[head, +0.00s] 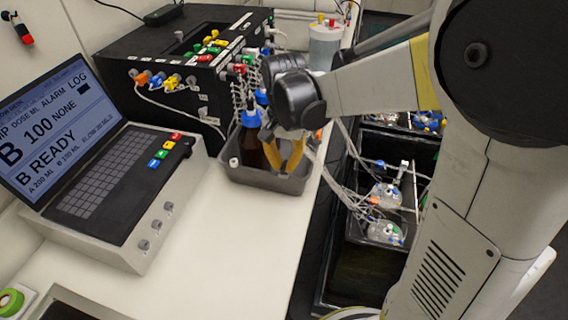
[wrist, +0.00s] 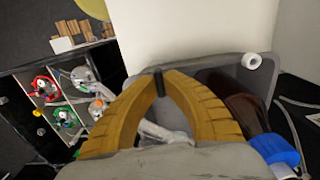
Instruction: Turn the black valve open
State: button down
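I cannot make out the black valve for sure in either view. My gripper (head: 282,170) hangs over the front part of a grey tray (head: 268,185), pointing down. In the wrist view its two yellow fingers (wrist: 159,80) come together at the tips, with a narrow black strip between them. I cannot tell whether that strip is finger padding or a small part. A brown bottle with a blue cap (head: 252,119) stands in the tray beside the fingers; its blue cap also shows in the wrist view (wrist: 272,148). A pale object (wrist: 160,132) lies partly hidden behind the fingers.
A black box (head: 165,75) with coloured fittings stands behind the tray. A laptop-like console (head: 110,175) is at left. Right of the bench edge, a dark rack holds several vessels (head: 385,195) with tubing. The bench front (head: 225,260) is clear.

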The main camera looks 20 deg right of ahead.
jog(key=shift+n, duration=0.3)
jog(key=n+p, duration=0.1)
jog(key=n, duration=0.2)
jog(key=shift+n, duration=0.4)
jog(key=n, duration=0.4)
jog(key=shift+n+p, duration=0.3)
jog(key=n, duration=0.4)
jog(key=shift+n, duration=0.3)
jog(key=shift+n+p, duration=0.4)
jog(key=shift+n, duration=1.7)
jog(key=c, duration=1.5)
grip_release()
